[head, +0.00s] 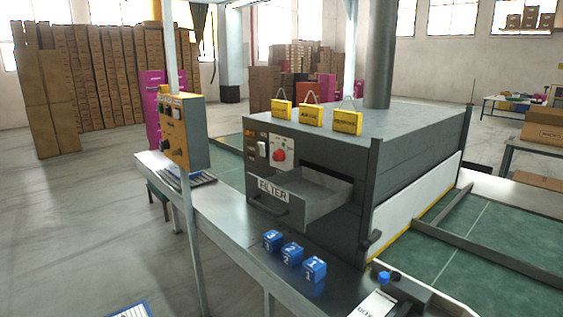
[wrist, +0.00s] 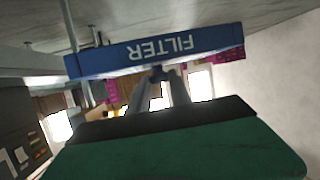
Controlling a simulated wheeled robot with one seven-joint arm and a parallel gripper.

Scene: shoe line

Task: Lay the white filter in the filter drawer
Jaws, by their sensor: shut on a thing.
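The grey filter drawer (head: 325,203) with a FILTER label is pulled out of the grey machine in the head view, and its inside looks empty. In the wrist view, upside down, my gripper (wrist: 160,74) is shut on the blue edge of the filter (wrist: 160,52), which bears white FILTER lettering. The filter's white face is hardly seen there. My gripper does not show clearly in the head view. A white, blue-edged piece (head: 132,311) is cut off at that view's bottom left; I cannot tell if it is the held filter.
Several blue numbered cubes (head: 292,254) stand on the bench (head: 225,225) in front of the drawer. A control box (head: 182,133) on a post stands left of it. Yellow tags (head: 311,115) stand on the machine top. A blue-capped item (head: 380,296) is at the lower right.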

